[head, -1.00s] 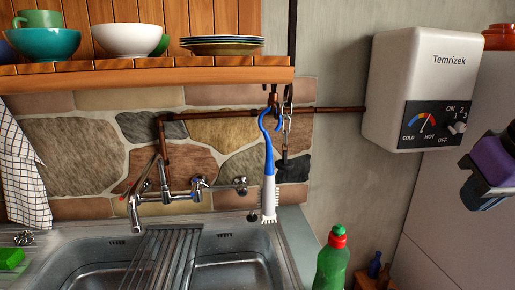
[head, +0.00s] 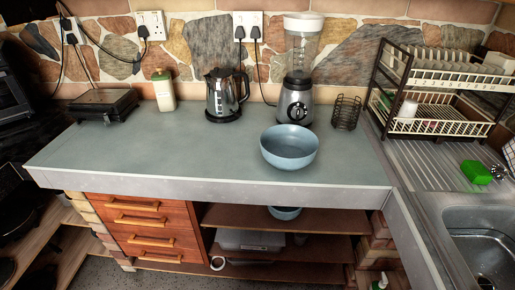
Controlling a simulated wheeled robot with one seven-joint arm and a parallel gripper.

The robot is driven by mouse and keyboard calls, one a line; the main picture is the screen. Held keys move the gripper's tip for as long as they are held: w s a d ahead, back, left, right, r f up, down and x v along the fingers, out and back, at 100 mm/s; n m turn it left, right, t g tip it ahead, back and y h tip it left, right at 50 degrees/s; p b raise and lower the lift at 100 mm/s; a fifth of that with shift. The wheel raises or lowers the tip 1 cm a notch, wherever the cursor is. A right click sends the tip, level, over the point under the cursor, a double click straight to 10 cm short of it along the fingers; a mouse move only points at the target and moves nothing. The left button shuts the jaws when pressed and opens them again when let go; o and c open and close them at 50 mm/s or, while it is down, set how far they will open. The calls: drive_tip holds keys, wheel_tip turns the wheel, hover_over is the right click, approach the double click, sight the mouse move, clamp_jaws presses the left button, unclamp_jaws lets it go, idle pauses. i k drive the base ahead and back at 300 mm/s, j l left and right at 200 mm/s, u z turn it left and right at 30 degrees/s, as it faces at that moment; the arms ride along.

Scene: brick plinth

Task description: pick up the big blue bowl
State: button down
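A big blue bowl (head: 289,158) stands upright on the grey-green counter (head: 190,150), near its front edge and in front of the blender. It looks empty. A smaller-looking blue bowl (head: 285,213) sits on the shelf under the counter, its upper part close beneath the counter edge. My gripper is not in view in the head view now.
A blender (head: 295,100), a kettle (head: 224,96) and a dark wire holder (head: 346,112) stand behind the bowl. A dish rack (head: 440,122) and sink (head: 485,245) are at right. A scale-like appliance (head: 104,105) is at left. The counter left of the bowl is clear.

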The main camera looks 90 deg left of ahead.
sight(286, 147)
drive_tip(key=u, duration=2.6)
drive_tip(key=i+j+z, duration=0.15)
drive_tip(key=i, duration=0.3)
drive_tip(key=i+j+z, duration=0.15)
drive_tip(key=i+j, duration=0.2)
drive_tip(key=i+l, duration=0.05)
